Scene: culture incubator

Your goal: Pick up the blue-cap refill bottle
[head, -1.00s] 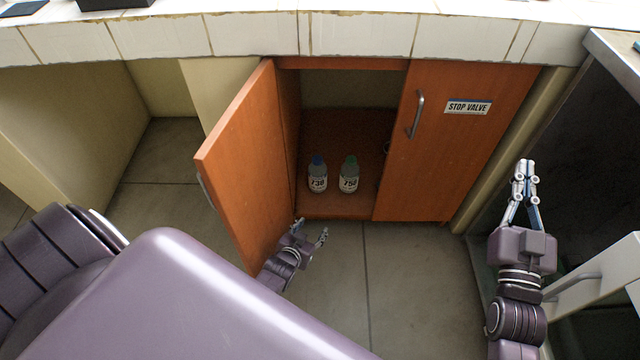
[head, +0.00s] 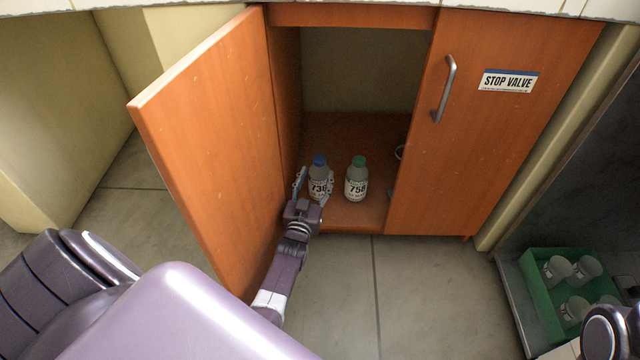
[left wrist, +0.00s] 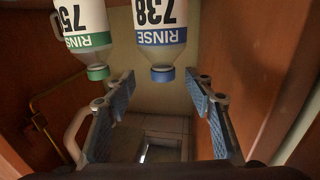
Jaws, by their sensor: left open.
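The blue-cap bottle (head: 319,174), labelled 738, stands upright on the floor of the open cabinet. It also shows upside down at the top of the left wrist view (left wrist: 160,32). My left gripper (head: 314,185) is open, reaching into the cabinet front, with a finger on each side of this bottle. In the left wrist view the blue cap appears between the open fingers (left wrist: 162,108), with gaps on both sides. The green-cap bottle (head: 356,183) stands just to its right. My right gripper's fingers are not visible; only a part of that arm shows at the lower right.
The open left door (head: 210,140) stands close beside my left arm. The closed right door (head: 490,150) has a handle and a STOP VALVE sign. A green tray (head: 540,285) with several clear containers sits at the lower right. A pipe shows inside the cabinet (left wrist: 42,100).

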